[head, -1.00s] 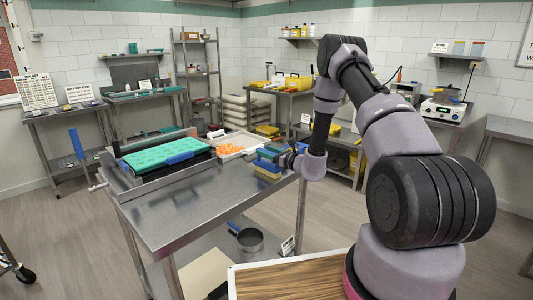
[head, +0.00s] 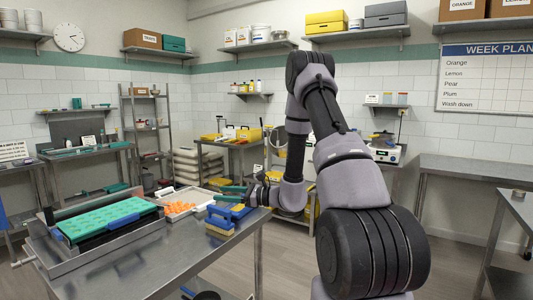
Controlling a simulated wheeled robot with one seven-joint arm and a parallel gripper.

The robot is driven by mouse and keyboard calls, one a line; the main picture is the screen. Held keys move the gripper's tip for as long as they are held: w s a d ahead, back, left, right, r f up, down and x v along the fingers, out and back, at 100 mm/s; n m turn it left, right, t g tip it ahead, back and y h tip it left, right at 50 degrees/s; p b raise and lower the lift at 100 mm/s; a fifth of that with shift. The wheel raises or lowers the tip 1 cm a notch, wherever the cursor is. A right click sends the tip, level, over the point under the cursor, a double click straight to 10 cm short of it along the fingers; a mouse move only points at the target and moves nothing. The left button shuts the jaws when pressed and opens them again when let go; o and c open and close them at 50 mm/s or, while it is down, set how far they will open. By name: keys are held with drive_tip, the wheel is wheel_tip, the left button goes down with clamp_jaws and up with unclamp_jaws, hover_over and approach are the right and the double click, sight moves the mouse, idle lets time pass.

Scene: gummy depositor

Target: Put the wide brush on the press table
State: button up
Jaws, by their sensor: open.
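The wide brush (head: 219,221), with a blue body and pale yellow bristles, sits bristles down near the right edge of the near steel table (head: 185,258). I take this for the press table, but no label shows on it. My gripper (head: 226,194) is at the end of the arm, just above and behind the brush in the picture. Its two teal fingers are spread apart and point left, with nothing seen between them. The brush looks separate from the fingers, though the depth gap is hard to judge.
A green mould tray (head: 108,217) lies in a steel frame on the left of the table. Behind the brush is a white tray (head: 203,194) holding orange pieces (head: 179,208). A pan below is partly hidden. The table's front middle is bare.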

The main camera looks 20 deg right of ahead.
drive_tip(key=s+a+r+n+g+h, duration=0.1)
drive_tip(key=s+a+r+n+g, duration=0.25)
drive_tip(key=s+r+n, duration=0.35)
drive_tip(key=s+a+r+n+g+h, duration=0.1)
drive_tip(key=s+a+r+n+g, duration=0.1)
drive_tip(key=s+r+n+g, duration=0.45)
drive_tip(key=s+d+r+n+t+h, duration=0.2)
drive_tip(key=s+d+r+h, duration=0.3)
drive_tip(key=s, duration=0.3)
drive_tip(key=s+d+r+n+t+h, duration=0.3)
drive_tip(key=s+d+r+t+h, duration=0.2)
drive_tip(key=s, duration=0.3)
drive_tip(key=shift+d+r+h, duration=0.2)
drive_tip(key=shift+d+h, duration=0.1)
drive_tip(key=shift+d, duration=0.4)
